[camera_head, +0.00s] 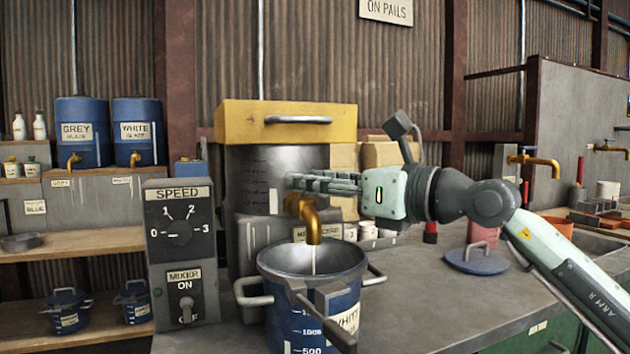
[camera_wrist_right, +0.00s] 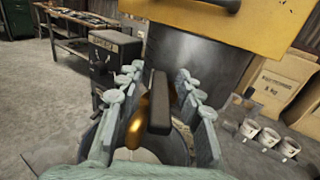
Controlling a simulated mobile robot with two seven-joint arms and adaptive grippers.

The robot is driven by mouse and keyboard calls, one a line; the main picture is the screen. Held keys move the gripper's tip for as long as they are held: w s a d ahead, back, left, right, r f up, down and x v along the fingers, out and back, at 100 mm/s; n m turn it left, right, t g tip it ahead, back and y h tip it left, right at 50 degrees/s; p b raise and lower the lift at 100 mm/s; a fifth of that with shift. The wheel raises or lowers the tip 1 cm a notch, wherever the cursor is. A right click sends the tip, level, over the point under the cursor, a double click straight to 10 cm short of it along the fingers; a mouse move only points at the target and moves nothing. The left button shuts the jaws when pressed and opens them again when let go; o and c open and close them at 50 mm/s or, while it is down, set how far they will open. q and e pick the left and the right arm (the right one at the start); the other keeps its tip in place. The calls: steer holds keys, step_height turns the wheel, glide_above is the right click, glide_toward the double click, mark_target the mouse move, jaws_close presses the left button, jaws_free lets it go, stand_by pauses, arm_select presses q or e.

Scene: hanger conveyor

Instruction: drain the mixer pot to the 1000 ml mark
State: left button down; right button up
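The mixer pot (camera_head: 240,170) is a grey cylinder with a scale, a pale upright strip and a yellow top. Its brass tap (camera_head: 309,220) points down over a blue pail (camera_head: 262,268). A thin pale stream runs from the spout into the pail. The pail's front carries white marks, 1000 and 500 among them; the liquid inside is hidden. My right gripper (camera_head: 292,181) is level with the tap's top. In the wrist view its fingers (camera_wrist_right: 158,85) stand apart on either side of a dark lever (camera_wrist_right: 158,105), with gaps visible. My left gripper is not identifiable.
A control box (camera_head: 180,255) with speed dial and mixer switch stands left of the pot. A grey bracket-like bar (camera_head: 318,312) crosses the pail's front. A blue lid (camera_head: 476,260) lies on the counter (camera_head: 435,300) at right. White cups (camera_wrist_right: 268,138) stand right of the pot.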

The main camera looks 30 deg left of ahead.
steer(key=shift+d, duration=0.15)
steer(key=s+d, duration=0.2)
steer(key=d, duration=0.9)
steer(key=shift+d, duration=0.3)
stand_by(6.5)
